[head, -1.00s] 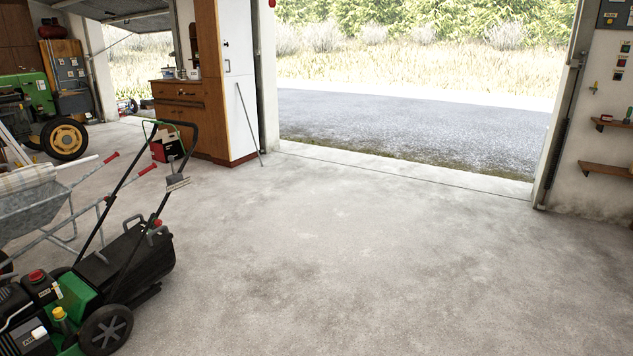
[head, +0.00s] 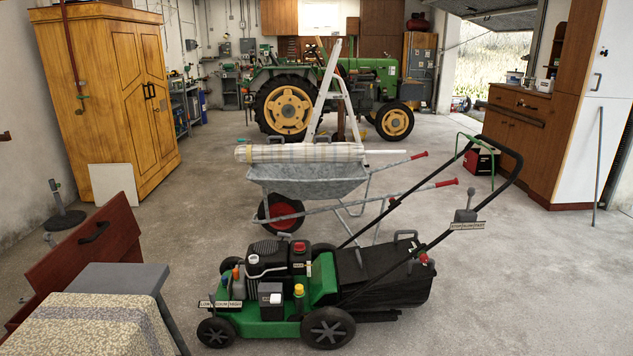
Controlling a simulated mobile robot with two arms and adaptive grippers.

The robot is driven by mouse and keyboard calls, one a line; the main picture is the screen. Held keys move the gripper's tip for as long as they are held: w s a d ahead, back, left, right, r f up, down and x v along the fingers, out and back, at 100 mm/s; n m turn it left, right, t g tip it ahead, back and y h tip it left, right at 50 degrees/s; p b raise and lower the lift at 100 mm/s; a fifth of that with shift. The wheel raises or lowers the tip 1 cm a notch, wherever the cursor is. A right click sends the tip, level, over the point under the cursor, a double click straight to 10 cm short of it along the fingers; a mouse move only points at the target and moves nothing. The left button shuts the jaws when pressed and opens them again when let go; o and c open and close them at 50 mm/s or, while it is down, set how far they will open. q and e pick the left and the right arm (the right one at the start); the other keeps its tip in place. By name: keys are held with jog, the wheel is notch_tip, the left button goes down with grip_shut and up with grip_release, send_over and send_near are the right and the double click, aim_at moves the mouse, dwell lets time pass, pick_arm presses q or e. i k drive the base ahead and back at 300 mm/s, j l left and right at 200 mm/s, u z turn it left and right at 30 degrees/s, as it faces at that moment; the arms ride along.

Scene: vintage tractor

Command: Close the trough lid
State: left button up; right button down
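I see no trough and no lid that I can identify as a trough lid in the head view. Neither of my grippers shows in this view.
A green lawn mower (head: 322,290) stands close in front. A metal wheelbarrow (head: 300,182) with a rolled sheet stands behind it. A green tractor (head: 352,75) is at the back. A wooden cabinet (head: 105,95) and a grey stool (head: 118,279) are left. Floor is free at right.

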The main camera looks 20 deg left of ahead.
aim_at(107, 235)
jog(key=i+j+u, duration=0.1)
jog(key=i+u, duration=0.15)
jog(key=u, duration=0.15)
jog(key=i+u, duration=0.25)
jog(key=u, duration=0.2)
jog(key=i+u, duration=0.4)
jog(key=i+l+u, duration=0.1)
jog(key=u, duration=0.35)
jog(key=l+u, duration=0.1)
jog(key=u, duration=0.4)
